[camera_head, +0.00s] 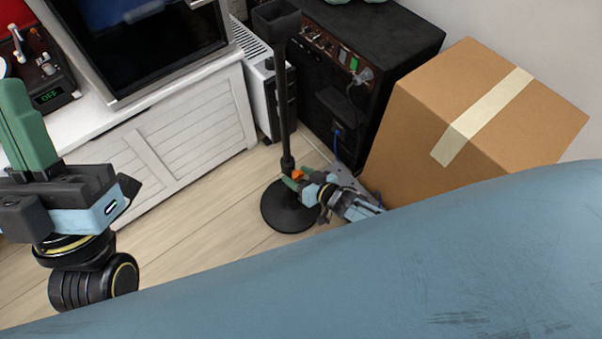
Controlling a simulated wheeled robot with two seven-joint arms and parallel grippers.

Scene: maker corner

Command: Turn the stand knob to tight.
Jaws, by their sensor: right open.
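The black stand (284,110) stands upright on a round base on the floor, with a dark holder at its top. A small orange knob (298,175) shows low on its pole. My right gripper (296,179) is open at the knob, with its green fingers on either side of it. I cannot tell whether they touch it. The knob is partly hidden, and its setting cannot be read. My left gripper (14,90) is at the far left, away from the stand, with green fingers pointing up. Its jaw gap does not show.
A black cabinet (400,45) with controls and a plugged cable stands behind the stand. A taped cardboard box (430,105) is close to its right. A white cabinet (195,125) with a dark screen (150,50) is on the left. Bare wooden floor (190,225) lies left of the base.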

